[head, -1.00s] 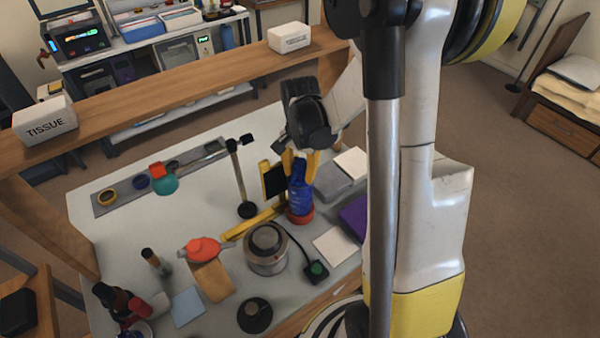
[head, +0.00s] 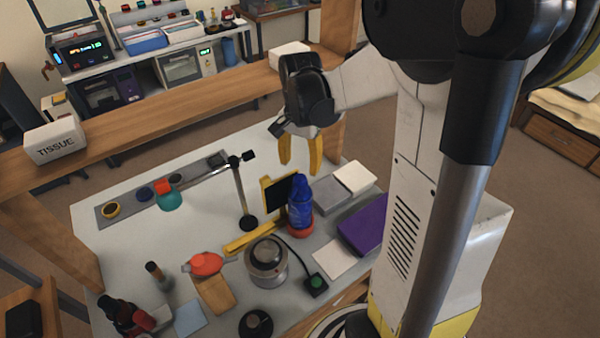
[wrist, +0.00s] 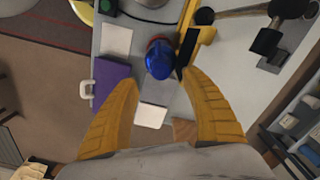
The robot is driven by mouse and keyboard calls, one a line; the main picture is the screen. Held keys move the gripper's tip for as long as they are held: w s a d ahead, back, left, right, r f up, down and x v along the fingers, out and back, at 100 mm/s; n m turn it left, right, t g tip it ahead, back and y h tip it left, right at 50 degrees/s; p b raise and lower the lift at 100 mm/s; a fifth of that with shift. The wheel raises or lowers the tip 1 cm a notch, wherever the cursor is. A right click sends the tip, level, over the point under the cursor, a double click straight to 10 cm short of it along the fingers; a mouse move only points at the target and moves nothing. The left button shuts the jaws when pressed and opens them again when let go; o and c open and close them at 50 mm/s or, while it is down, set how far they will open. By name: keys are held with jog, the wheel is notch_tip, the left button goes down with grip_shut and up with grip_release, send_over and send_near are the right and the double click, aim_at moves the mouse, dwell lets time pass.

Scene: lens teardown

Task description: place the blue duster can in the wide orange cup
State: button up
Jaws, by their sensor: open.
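The blue duster can (head: 300,190) stands roughly upright, with its lower end in the orange-red cup (head: 299,231) on the grey table. In the wrist view the can (wrist: 159,62) shows from above between and beyond my fingertips, and hides most of the cup. My gripper (head: 300,167) has its yellow fingers spread wide and empty. It is above and behind the can, apart from it. The wrist view also shows the open fingers (wrist: 160,82). How deep the can sits inside the cup is hidden by the wall.
A yellow-and-black upright piece (head: 276,193) stands close left of the can. A black post stand (head: 243,195) is farther left. A grey box (head: 326,195) and purple box (head: 363,230) are to the right. The round metal lens (head: 266,259) is in front. A wooden shelf (head: 180,100) runs behind.

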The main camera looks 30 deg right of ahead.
jog(key=shift+a+r, duration=0.1)
jog(key=shift+r, duration=0.85)
jog(key=s+a+r+n+t, duration=0.7)
jog(key=s+a+n, duration=0.3)
jog(key=a+n, duration=0.2)
jog(key=shift+s+a+r, duration=0.4)
jog(key=shift+a+r, duration=0.25)
jog(key=shift+r, duration=0.05)
